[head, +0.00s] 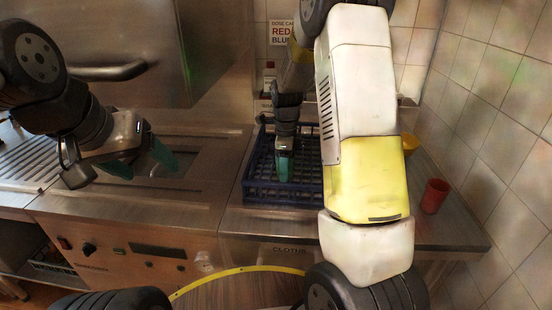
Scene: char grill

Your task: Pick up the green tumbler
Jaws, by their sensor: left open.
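I cannot make out a green tumbler; the large white and yellow part of my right arm covers part of the counter. My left gripper (143,164) is at the left, above the steel grill top, with its two teal fingers apart and nothing between them. My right gripper (284,168) points down over the blue crate at the centre. Its teal fingers are seen nearly edge-on, so I cannot tell whether they are open or hold anything.
The blue crate (262,190) stands on the steel counter. A red tumbler (434,195) stands on the counter at right, with a yellow tumbler (410,143) behind it, partly hidden by my arm. A tiled wall (500,120) bounds the right side.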

